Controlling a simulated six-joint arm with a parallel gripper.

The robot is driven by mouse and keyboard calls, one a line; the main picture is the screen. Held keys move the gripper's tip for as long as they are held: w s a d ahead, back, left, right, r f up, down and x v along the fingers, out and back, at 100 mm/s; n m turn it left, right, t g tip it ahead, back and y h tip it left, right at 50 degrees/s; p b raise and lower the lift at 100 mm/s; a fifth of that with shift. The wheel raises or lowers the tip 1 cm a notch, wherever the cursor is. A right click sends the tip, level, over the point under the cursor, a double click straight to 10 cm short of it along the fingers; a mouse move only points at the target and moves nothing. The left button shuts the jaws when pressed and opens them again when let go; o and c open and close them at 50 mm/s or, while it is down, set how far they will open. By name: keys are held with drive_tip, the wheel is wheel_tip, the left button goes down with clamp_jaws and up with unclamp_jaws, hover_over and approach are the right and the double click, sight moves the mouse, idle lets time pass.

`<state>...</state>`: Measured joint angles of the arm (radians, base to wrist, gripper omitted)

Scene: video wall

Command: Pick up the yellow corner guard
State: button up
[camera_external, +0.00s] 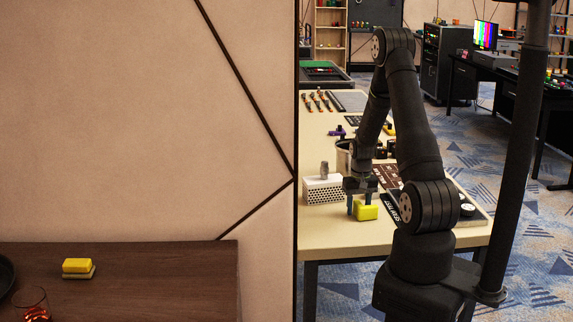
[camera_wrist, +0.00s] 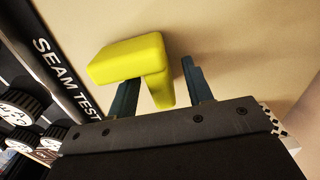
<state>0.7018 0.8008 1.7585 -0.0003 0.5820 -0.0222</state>
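The yellow corner guard (camera_external: 367,213) is an L-shaped block on the beige table, near its front edge. In the wrist view the corner guard (camera_wrist: 127,58) has one arm reaching left and one leg between my fingers. My gripper (camera_external: 361,204) points down at it, low over the table. In the wrist view my gripper (camera_wrist: 160,90) is open, with a finger on each side of the leg. A gap shows between the leg and the right finger. The left finger is close to the leg; whether it touches is unclear.
A white perforated box (camera_external: 322,190) stands just left of my gripper, with a metal pot (camera_external: 343,157) behind it. A black "SEAM TEST" strip (camera_wrist: 62,72) lies beside the guard. A separate brown table (camera_external: 150,290) holds a yellow sponge-like block (camera_external: 77,266).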

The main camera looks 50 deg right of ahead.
clamp_jaws()
drive_tip(key=shift+r, duration=0.15)
